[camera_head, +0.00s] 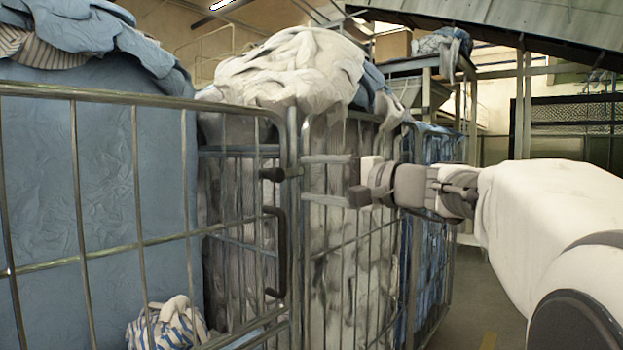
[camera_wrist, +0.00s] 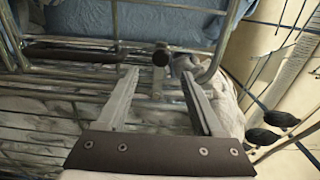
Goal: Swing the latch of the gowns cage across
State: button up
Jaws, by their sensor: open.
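The latch (camera_head: 272,174) is a short bar with a dark knob at the upper corner of the near wire cage (camera_head: 75,150), which holds blue cloth. No label shows to name this as the gowns cage. My gripper (camera_head: 303,178) comes in from the right, its two grey fingers apart, one above and one below the latch's level. In the wrist view my gripper (camera_wrist: 160,73) is open, and the dark latch knob (camera_wrist: 160,57) lies just beyond and between the fingertips. I cannot tell whether the fingers touch the latch.
A dark curved handle (camera_head: 277,252) stands on the cage below the latch. A second cage with pale linen (camera_head: 290,68) on top stands close behind, and a blue-filled cage (camera_head: 430,240) beyond it. Open floor (camera_head: 480,300) shows at the lower right.

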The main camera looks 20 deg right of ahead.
jog(key=p+v, duration=0.1)
jog(key=v, duration=0.8)
jog(key=s+a+f+n+g+h, duration=0.2)
jog(key=s+a+f+g, duration=0.25)
jog(key=f, duration=0.45)
jog(key=s+a+f+n+g+h, duration=0.2)
jog(key=s+a+f+g, duration=0.1)
jog(key=s+a+f, duration=0.4)
jog(key=s+d+f+n+g+h, duration=0.1)
jog(key=s+f+n+h, duration=0.2)
jog(key=s+f, duration=0.3)
jog(key=s+d+f+n+h, duration=0.2)
jog(key=s+f+n+h, duration=0.15)
jog(key=f, duration=0.45)
notch_tip(320, 180, up, 24)
jog(key=p, duration=2.3)
jog(key=shift+w+f, duration=0.25)
jog(key=shift+w, duration=0.15)
jog(key=shift+a+g, duration=0.1)
jog(key=shift+g, duration=0.15)
